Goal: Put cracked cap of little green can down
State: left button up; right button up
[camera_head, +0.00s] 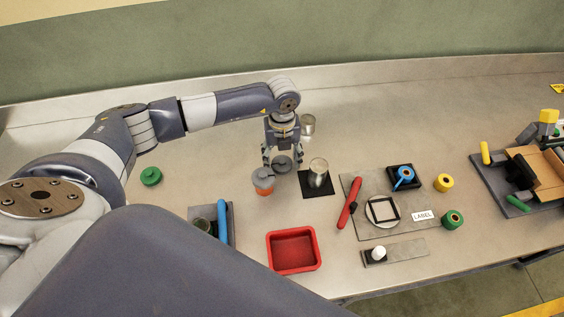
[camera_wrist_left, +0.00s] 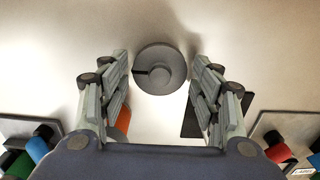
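A round grey cap (camera_head: 282,164) with a knob and a dark crack on its left side appears to lie on the bench below my left gripper (camera_head: 282,158). In the left wrist view the cap (camera_wrist_left: 160,70) lies between the fingertips, with a gap on each side. My left gripper (camera_wrist_left: 160,72) is open, pointing down. My right gripper is not in view.
An orange can with a grey top (camera_head: 263,185) stands close to the left finger. A metal cup (camera_head: 318,172) on a black pad (camera_head: 317,188) is close on the right. A red tray (camera_head: 293,250) is nearer the front edge. A green lid (camera_head: 151,176) lies left, with free bench around it.

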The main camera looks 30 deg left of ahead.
pick_arm(q)
jog(key=shift+c, duration=1.4)
